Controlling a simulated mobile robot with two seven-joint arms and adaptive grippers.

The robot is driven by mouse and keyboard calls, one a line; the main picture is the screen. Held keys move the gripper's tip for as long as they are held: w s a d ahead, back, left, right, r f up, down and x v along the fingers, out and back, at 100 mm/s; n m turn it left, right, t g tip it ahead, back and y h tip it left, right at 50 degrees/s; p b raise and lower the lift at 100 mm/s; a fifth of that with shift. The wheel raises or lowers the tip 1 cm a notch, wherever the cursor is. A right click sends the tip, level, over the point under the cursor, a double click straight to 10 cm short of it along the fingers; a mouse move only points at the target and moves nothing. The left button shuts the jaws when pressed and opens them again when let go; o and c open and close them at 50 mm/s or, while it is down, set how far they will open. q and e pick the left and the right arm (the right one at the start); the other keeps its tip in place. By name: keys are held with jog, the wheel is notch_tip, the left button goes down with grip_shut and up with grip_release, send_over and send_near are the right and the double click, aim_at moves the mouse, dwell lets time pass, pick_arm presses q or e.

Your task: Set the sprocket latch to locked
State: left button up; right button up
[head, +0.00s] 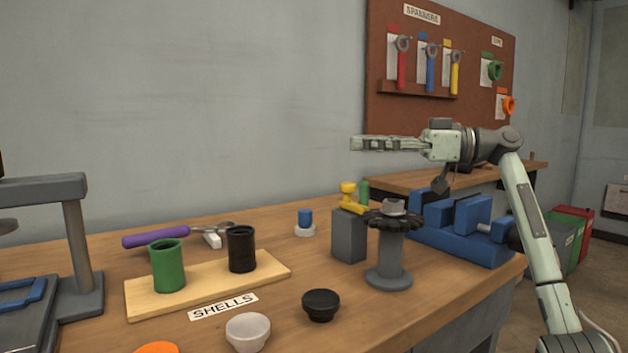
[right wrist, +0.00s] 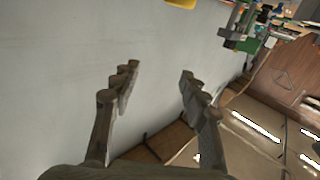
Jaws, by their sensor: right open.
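A black toothed sprocket (head: 378,221) sits on a grey round-based stand (head: 388,265) on the workbench, with a light grey hub (head: 393,206) on top. Just left of it, a grey block (head: 349,236) carries a yellow lever with a knob (head: 348,193), which looks like the latch; I cannot read its locked or unlocked position. My right gripper (head: 354,143) is in the air above and behind the block and sprocket, pointing left, apart from both. In the right wrist view its fingers (right wrist: 160,75) are spread with nothing between them. My left gripper is not in view.
A blue vise (head: 455,240) stands right of the sprocket. A wooden board (head: 205,280) holds a green cup (head: 168,266) and a black cup (head: 241,249). A black knob (head: 321,304) and white cup (head: 248,332) are in front. A spanner board (head: 430,30) hangs behind.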

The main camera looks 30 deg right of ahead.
aim_at(349, 183)
jog(key=a+f, duration=0.1)
jog(key=f, duration=0.1)
jog(key=w+f, duration=0.1)
jog(key=f, duration=0.2)
jog(key=a+f, duration=0.1)
jog(key=f, duration=0.1)
jog(key=shift+w+a+f, duration=0.2)
jog(key=shift+w+a, duration=0.15)
jog(key=shift+w, duration=0.05)
jog(key=x, duration=0.2)
jog(key=shift+w+a+p, duration=0.2)
jog(key=shift+w+p, duration=0.05)
jog(key=shift+p, duration=0.15)
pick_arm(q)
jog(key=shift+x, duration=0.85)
pick_arm(e)
jog(key=shift+w+a+f, duration=0.1)
jog(key=shift+w+a, duration=0.4)
jog(key=shift+a, duration=0.05)
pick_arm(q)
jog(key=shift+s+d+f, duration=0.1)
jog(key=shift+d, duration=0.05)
pick_arm(e)
jog(key=shift+c, duration=0.2)
grip_shut()
